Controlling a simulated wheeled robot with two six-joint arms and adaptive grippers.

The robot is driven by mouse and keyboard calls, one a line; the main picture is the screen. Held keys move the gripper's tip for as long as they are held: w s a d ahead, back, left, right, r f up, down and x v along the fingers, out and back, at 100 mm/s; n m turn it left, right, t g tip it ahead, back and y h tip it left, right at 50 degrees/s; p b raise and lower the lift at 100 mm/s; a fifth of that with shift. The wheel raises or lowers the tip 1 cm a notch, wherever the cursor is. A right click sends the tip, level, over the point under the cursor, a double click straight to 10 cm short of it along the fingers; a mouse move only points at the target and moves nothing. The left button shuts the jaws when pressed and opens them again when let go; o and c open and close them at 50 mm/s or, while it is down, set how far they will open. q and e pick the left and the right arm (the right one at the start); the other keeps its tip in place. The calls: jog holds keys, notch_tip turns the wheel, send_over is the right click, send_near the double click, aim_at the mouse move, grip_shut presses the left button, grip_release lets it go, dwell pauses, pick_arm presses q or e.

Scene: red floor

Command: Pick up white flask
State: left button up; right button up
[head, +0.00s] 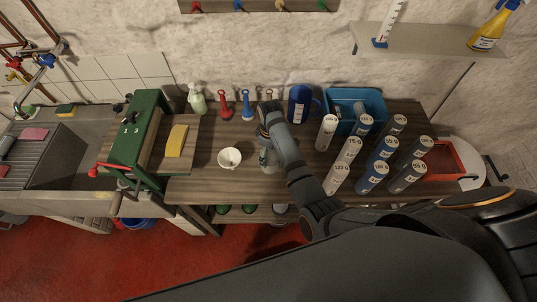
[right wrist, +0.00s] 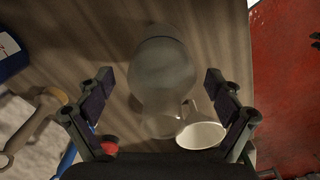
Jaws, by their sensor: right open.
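The white flask (head: 267,159) is a pale, cloudy glass vessel standing on the wooden bench, partly hidden by my right arm in the head view. In the right wrist view the flask (right wrist: 163,75) lies between the two fingers of my right gripper (right wrist: 160,82). The fingers are open, with a gap on both sides of the flask. My right gripper (head: 265,133) is at the flask in the head view, mostly covered by its own wrist. My left gripper is not in view.
Several labelled cylinders (head: 372,177) fill the right side. A green press (head: 140,135) is at left.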

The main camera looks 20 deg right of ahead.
jog(key=shift+w+a+f, duration=0.1)
jog(key=shift+w, duration=0.15)
jog(key=shift+s+r, duration=0.3)
jog(key=shift+s, duration=0.2)
jog(key=c, duration=0.7)
jog(key=shift+f, duration=0.15)
jog(key=c, duration=1.2)
jog(key=shift+w, duration=0.1)
